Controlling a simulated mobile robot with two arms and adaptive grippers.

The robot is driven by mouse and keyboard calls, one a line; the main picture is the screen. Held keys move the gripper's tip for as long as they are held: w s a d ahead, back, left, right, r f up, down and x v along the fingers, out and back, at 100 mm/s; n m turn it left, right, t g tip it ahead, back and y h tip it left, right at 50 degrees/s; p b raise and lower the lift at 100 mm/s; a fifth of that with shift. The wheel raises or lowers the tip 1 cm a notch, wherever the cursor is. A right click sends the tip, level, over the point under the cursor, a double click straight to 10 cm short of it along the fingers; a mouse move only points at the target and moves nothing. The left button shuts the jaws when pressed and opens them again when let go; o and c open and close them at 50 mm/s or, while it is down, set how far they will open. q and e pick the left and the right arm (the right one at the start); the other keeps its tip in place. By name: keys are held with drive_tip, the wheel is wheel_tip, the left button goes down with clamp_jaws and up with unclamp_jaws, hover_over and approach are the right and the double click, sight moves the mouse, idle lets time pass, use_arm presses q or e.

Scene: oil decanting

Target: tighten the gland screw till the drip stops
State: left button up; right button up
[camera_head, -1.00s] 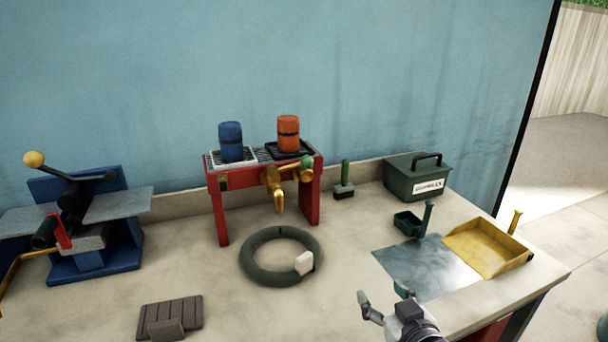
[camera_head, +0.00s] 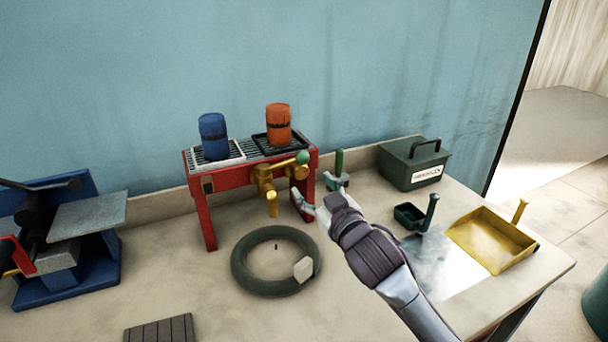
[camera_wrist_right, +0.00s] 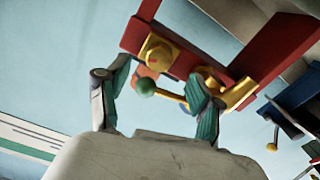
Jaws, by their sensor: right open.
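The brass tap (camera_head: 265,180) sits on the front of the red stand (camera_head: 204,215), with its spout pointing down and a green ball (camera_head: 302,157) on its lever. It also shows in the right wrist view (camera_wrist_right: 238,93). Which brass part is the gland screw I cannot tell; a yellow fitting (camera_wrist_right: 157,52) shows on the red beam in the wrist view. My right gripper (camera_head: 320,192) is open and empty, just right of the tap. In the wrist view its fingers (camera_wrist_right: 160,84) are spread, with the green ball between them in the picture. My left gripper is out of view.
A dark ring (camera_head: 245,281) with a pale block (camera_head: 303,268) lies below the tap. Blue (camera_head: 213,137) and orange (camera_head: 278,124) containers stand on the stand.

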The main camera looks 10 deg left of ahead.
sight(302, 174)
drive_tip(key=shift+x, duration=2.65)
drive_tip(key=c, duration=1.1)
